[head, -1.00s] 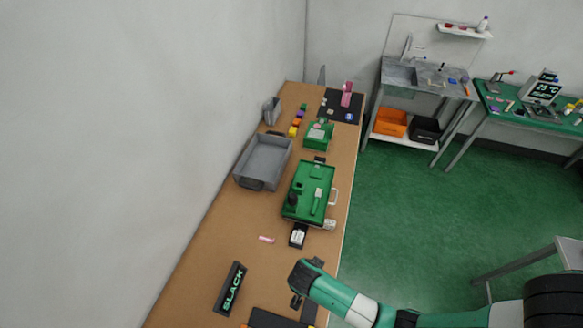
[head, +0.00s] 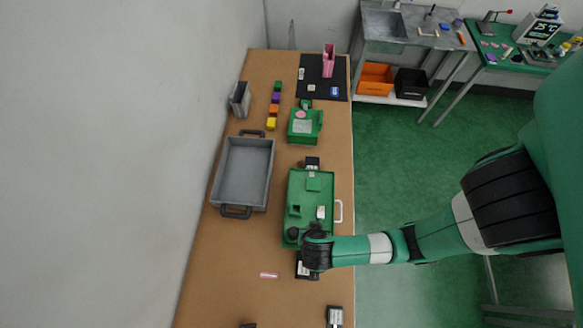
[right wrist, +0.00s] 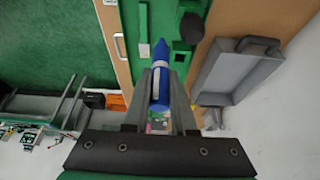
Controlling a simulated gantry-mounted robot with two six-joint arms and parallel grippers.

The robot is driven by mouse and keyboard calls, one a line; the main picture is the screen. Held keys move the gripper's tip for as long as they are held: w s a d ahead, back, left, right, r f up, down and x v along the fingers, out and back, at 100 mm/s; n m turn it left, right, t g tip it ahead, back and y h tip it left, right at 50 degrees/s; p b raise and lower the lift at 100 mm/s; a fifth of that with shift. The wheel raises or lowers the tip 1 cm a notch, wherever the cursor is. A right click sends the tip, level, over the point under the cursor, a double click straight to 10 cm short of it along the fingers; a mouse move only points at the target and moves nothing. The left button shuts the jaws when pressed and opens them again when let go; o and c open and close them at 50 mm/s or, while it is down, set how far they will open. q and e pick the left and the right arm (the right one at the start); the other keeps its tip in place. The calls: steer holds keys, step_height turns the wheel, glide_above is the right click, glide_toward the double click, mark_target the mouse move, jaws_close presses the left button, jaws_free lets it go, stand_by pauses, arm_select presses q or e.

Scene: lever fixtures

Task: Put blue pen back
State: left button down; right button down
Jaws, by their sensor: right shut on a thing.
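The blue pen (right wrist: 161,72) is between the fingers of my right gripper (right wrist: 160,85) in the right wrist view, its pointed end toward the green fixture. My right gripper is shut on it. In the head view my right gripper (head: 312,252) is over the near end of the green fixture (head: 311,190), and the pen cannot be made out there. A pink upright holder (head: 328,62) stands on a black mat (head: 312,90) at the table's far end. A grey upright holder (head: 239,99) stands at the left edge. My left gripper is not in view.
A grey tray (head: 243,172) with dark handles lies left of the fixture. Coloured blocks (head: 274,105) and a smaller green device (head: 305,123) are farther back. A small pink item (head: 269,275) lies on the open near-left part of the brown table (head: 225,265).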

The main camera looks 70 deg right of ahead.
steer(key=w+d+f+b, duration=0.1)
steer(key=w+d+f, duration=0.1)
steer(key=d+f, duration=0.1)
steer(key=w+d+f+b, duration=0.1)
steer(key=w+d+f, duration=0.2)
steer(key=d+f, duration=0.1)
steer(key=w+d+f+b, duration=0.2)
steer(key=w+d+f, duration=0.1)
steer(key=f, duration=0.2)
steer(key=shift+d+f, duration=0.2)
steer(key=shift+f, duration=0.1)
steer(key=shift+s+f, duration=0.1)
steer(key=shift+f, duration=0.25)
steer(key=shift+f, duration=0.15)
steer(key=c, duration=0.7)
jaws_free()
steer(key=shift+c, duration=0.2)
